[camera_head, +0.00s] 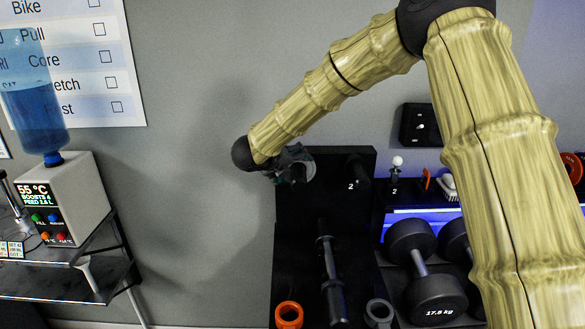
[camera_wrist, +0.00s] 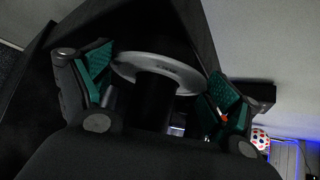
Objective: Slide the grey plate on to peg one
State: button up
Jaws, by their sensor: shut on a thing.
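The grey plate (camera_wrist: 150,64) lies between the teal-padded fingers of my gripper (camera_wrist: 160,72) in the wrist view, its rim against the pads. A dark cylinder (camera_wrist: 152,102) shows at the plate's middle, toward the camera. In the head view my gripper (camera_head: 288,162) is at the upper left of the black rack board, shut on the plate, of which only a pale edge (camera_head: 310,168) shows. A dark peg end, seemingly peg one (camera_head: 298,174), sticks out there. It looks to be through the plate, but I cannot tell how far on the plate is.
Peg two (camera_head: 355,172), marked 2, stands to the right on the black board (camera_head: 290,240). An orange ring (camera_head: 289,315) and a grey ring (camera_head: 380,313) are low down. Dumbbells (camera_head: 432,295) lie right. A dispenser (camera_head: 70,205) stands on a left shelf.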

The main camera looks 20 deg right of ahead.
dwell(0.4)
jog(key=o, duration=1.3)
jog(key=v, duration=1.2)
jog(key=shift+r, duration=0.15)
